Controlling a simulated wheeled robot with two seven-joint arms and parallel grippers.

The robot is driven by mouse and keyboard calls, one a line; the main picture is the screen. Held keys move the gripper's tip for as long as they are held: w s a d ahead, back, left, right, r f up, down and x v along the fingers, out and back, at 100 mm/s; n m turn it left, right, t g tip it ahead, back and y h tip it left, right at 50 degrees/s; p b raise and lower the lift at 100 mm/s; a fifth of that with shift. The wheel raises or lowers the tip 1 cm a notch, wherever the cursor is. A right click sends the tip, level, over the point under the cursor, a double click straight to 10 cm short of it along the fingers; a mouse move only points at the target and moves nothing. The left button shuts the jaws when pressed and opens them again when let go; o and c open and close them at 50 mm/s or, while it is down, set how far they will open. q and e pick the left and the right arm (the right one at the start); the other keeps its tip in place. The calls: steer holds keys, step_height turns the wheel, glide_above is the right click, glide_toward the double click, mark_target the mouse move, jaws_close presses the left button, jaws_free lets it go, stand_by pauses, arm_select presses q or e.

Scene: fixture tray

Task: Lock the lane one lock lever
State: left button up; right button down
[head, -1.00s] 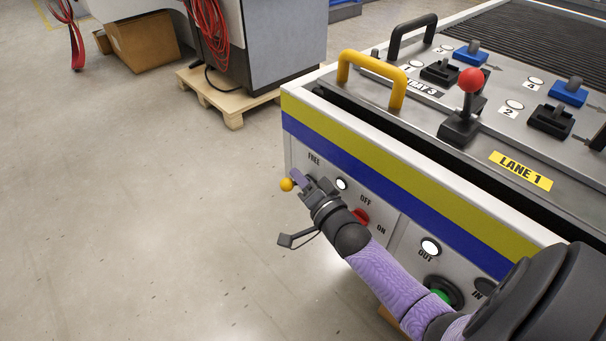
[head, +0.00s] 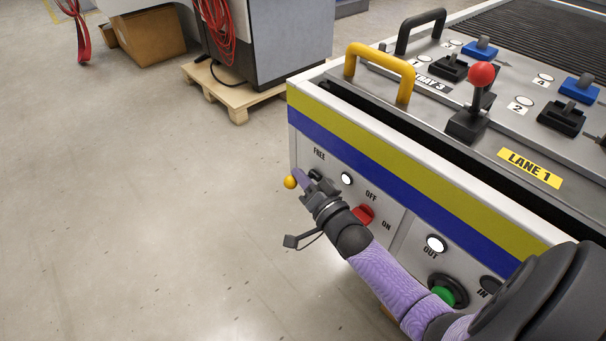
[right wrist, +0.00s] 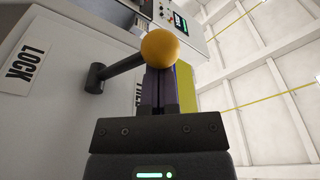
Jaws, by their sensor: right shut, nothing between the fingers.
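The lock lever is a dark rod with a yellow ball knob (head: 290,182) at the left end of the front panel, below the FREE label. In the right wrist view its rod (right wrist: 122,70) runs from a pivot on the panel up and right to the yellow ball (right wrist: 160,49). A LOCK label (right wrist: 32,66) is on the panel at left. My right gripper (head: 303,177) is shut and empty. Its fingers, seen in the right wrist view (right wrist: 161,78), are right at the ball, which hides their tips; I cannot tell whether they touch. My left gripper is not in view.
A red switch (head: 363,214) and a green button (head: 443,295) sit on the panel near my right arm. Above are a yellow handle (head: 378,62), a red-knobbed lever (head: 483,75) and a LANE 1 label (head: 530,168). The floor (head: 150,230) at left is clear.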

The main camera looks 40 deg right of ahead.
arm_select(q)
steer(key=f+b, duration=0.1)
steer(key=b, duration=0.1)
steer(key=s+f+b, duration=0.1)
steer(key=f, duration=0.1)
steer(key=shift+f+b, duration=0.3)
steer(key=shift+b, duration=0.05)
arm_select(e)
steer(key=f+n, duration=0.1)
steer(key=n, duration=0.2)
steer(key=a+f+n+y, duration=0.1)
steer(key=f+n, duration=0.1)
steer(key=n, duration=0.1)
steer(key=f+n+y, duration=0.1)
steer(key=f+n, duration=0.1)
steer(key=n, duration=0.2)
steer(key=shift+a+f+t, duration=0.2)
steer(key=shift+f+t, duration=0.05)
steer(key=shift+t, duration=0.05)
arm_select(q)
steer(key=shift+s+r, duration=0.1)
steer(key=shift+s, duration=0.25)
arm_select(e)
steer(key=shift+s, duration=0.1)
